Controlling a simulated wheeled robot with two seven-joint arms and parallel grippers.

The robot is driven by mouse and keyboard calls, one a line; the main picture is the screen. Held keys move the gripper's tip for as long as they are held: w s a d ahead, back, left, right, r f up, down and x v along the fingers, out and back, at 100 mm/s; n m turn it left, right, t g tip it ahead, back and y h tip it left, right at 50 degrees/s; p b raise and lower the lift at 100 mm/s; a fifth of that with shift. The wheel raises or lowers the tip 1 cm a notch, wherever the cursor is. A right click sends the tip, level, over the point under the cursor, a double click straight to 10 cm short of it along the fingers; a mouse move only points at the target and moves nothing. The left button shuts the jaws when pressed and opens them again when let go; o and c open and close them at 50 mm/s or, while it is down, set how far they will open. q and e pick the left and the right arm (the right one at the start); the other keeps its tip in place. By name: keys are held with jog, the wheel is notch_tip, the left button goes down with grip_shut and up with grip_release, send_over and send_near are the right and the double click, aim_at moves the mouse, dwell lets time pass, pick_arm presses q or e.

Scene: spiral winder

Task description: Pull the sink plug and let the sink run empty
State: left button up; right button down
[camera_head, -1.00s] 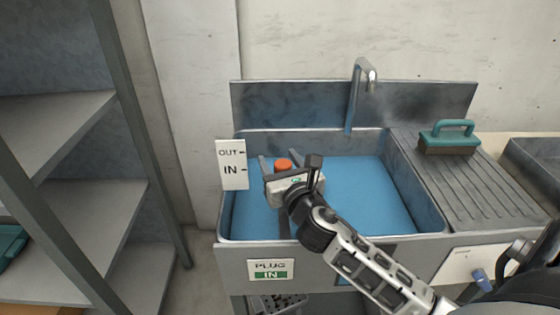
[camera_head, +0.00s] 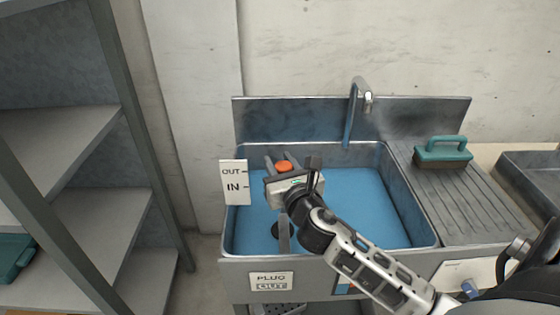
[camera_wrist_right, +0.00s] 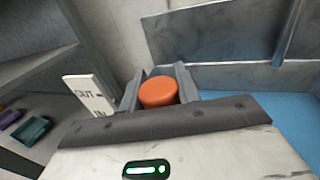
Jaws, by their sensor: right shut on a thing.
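The steel sink (camera_head: 430,225) holds blue water (camera_head: 370,205) across its basin. An orange knob (camera_head: 284,166) sits between the fingers of my right gripper (camera_head: 283,164), which is shut on it above the water. The knob also shows in the right wrist view (camera_wrist_right: 158,92), between the two grey fingers. A grey upright rod (camera_head: 284,236) shows below the gripper, beside a dark round patch in the water. I cannot tell whether that patch is the drain or the plug. The front label (camera_head: 271,281) reads PLUG OUT. My left gripper is not in view.
A white OUT/IN sign (camera_head: 234,182) stands at the sink's left rim. A tap (camera_head: 357,105) rises at the back. A green-handled brush (camera_head: 442,152) lies on the ridged drainboard (camera_head: 480,195). A grey shelf rack (camera_head: 75,215) stands at the left.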

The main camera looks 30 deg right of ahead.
jog(key=shift+r, duration=0.3)
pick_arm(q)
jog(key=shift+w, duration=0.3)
pick_arm(e)
jog(key=shift+w+r, duration=0.1)
jog(key=c, duration=1.1)
grip_release()
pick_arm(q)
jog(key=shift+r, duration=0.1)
pick_arm(e)
jog(key=shift+o, duration=0.5)
jog(key=shift+s+a+f, duration=0.1)
jog(key=shift+s+f, duration=0.1)
jog(key=shift+s, duration=0.3)
pick_arm(q)
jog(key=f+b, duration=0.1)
jog(key=b, duration=0.2)
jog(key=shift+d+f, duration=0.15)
pick_arm(e)
jog(key=v, duration=1.5)
